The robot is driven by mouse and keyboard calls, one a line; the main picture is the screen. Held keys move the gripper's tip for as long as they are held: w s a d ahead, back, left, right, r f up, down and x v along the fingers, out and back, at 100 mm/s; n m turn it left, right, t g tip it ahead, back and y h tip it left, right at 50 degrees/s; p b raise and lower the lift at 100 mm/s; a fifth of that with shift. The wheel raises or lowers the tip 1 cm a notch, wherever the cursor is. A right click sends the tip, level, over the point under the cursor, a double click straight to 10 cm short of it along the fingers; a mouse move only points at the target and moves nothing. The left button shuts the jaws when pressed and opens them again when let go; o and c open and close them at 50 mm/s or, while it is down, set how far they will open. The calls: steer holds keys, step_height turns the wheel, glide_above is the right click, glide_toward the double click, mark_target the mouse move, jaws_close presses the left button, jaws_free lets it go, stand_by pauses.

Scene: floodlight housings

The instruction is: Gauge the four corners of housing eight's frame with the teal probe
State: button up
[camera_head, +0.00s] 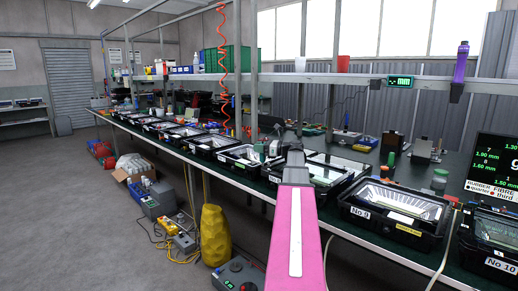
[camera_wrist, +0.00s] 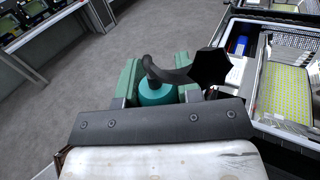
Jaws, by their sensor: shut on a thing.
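The teal probe (camera_wrist: 157,92) shows in the wrist view, with a dark curved arm above it ending in a black faceted knob (camera_wrist: 210,66). My gripper (camera_wrist: 155,85) is shut on it, with green pads on either side. In the head view my gripper (camera_head: 271,150) is small, above the bench's front side, and my pink arm hides part of the row. A housing (camera_head: 328,174) lies just right of it, probably housing eight; its label is hidden. In the wrist view an open housing (camera_wrist: 256,88) with a dark rim and yellow-green panel lies right of the probe, apart from it.
Housing nine (camera_head: 395,215) and housing ten (camera_head: 490,245) stand to the right. Several more housings line the bench leftward. A small display (camera_head: 400,81) hangs on the shelf rail; a screen (camera_head: 492,165) stands far right. A yellow sack (camera_head: 214,235) and cables are on the floor.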

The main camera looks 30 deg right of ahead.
steer(key=shift+f, duration=0.65)
stand_by(1.1)
steer(key=shift+r, duration=0.1)
steer(key=shift+r, duration=2.95)
